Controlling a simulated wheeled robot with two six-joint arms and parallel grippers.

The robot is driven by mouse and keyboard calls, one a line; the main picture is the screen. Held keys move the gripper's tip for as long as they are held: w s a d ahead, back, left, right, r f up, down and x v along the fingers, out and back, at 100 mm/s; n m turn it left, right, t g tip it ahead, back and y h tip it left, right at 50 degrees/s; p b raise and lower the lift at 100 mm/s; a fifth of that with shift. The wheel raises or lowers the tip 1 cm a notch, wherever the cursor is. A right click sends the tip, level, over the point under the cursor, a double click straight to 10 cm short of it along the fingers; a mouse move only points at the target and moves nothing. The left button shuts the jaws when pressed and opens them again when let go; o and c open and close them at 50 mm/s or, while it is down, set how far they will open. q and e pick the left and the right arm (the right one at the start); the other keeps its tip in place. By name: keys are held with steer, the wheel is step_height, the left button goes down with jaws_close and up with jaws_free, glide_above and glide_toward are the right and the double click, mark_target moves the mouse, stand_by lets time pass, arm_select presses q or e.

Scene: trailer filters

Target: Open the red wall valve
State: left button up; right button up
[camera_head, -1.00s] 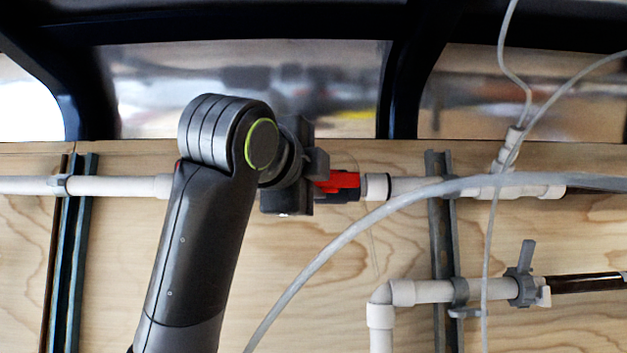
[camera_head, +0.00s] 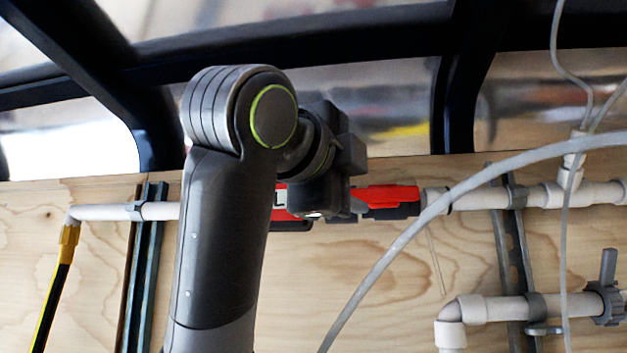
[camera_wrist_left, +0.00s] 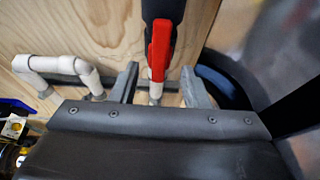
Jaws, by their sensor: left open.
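The red wall valve (camera_head: 392,194) sits in the white pipe on the plywood wall, near the middle of the head view. Its red lever runs along the pipe, with another red part showing left of my gripper. My left gripper (camera_head: 345,205) is in front of the valve and hides its middle. In the left wrist view, the red lever (camera_wrist_left: 159,48) shows between the two spread fingers of the left gripper (camera_wrist_left: 160,72), with gaps on both sides. I cannot tell whether either finger touches it. My right gripper is in neither view.
A translucent hose (camera_head: 400,243) curves across the wall right of the valve. A lower white pipe with a grey valve (camera_head: 606,290) is at the lower right. Metal rails (camera_head: 146,265) hold the pipes. A yellow-and-black hose (camera_head: 60,268) hangs at the left.

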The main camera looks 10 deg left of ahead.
arm_select(q)
steer(key=b+v, duration=0.5)
steer(key=v, duration=0.5)
steer(key=shift+b, duration=0.4)
steer(key=shift+s+a, duration=0.1)
steer(key=shift+s, duration=0.05)
